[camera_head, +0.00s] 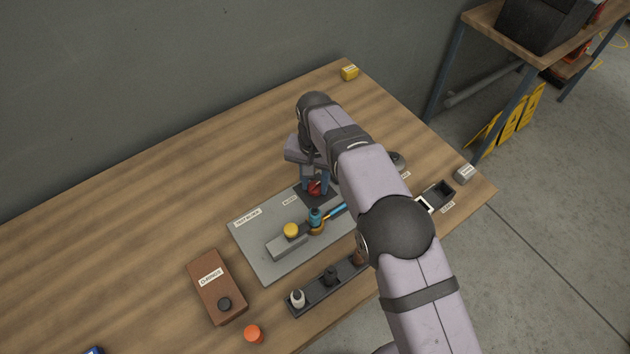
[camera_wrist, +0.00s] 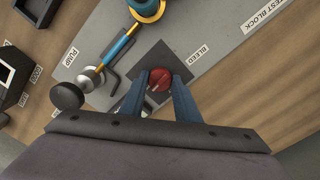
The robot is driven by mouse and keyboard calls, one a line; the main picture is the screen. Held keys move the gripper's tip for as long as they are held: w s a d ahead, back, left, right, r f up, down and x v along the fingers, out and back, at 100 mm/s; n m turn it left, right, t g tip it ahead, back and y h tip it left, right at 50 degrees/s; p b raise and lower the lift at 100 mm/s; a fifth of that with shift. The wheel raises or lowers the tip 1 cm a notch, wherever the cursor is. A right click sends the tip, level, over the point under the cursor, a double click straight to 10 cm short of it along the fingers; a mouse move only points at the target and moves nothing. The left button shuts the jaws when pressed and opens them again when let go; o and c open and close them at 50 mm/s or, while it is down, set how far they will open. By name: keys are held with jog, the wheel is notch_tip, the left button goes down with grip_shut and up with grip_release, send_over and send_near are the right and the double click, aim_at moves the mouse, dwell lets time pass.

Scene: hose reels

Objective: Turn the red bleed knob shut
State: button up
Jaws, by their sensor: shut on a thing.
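The red bleed knob (camera_wrist: 159,79) sits on a dark square pad beside the BLEED label (camera_wrist: 199,52) in the wrist view. My gripper (camera_wrist: 160,84) has its two blue fingers on either side of the knob, shut on it. In the head view, the red knob (camera_head: 314,187) shows between the fingers of my gripper (camera_head: 316,184), at the far side of the grey test block plate (camera_head: 262,262). My arm hides part of the plate to the right of the knob.
A blue and brass pump fitting (camera_head: 316,218) and a yellow knob (camera_head: 291,230) stand near my gripper. A black-ended pump handle (camera_wrist: 67,95) lies left of the fingers. A brown box (camera_head: 216,288), an orange cap (camera_head: 253,334) and a dark rack (camera_head: 326,287) stand nearer.

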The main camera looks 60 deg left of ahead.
jog(key=n, duration=0.3)
jog(key=shift+n, duration=0.4)
jog(key=n, duration=0.4)
jog(key=shift+n+b, duration=0.3)
jog(key=shift+b, duration=0.05)
jog(key=n, duration=0.4)
jog(key=shift+n, duration=0.3)
jog(key=shift+r+n, duration=0.1)
jog(key=shift+n, duration=2)
jog(key=o, duration=1)
jog(key=shift+o, duration=0.2)
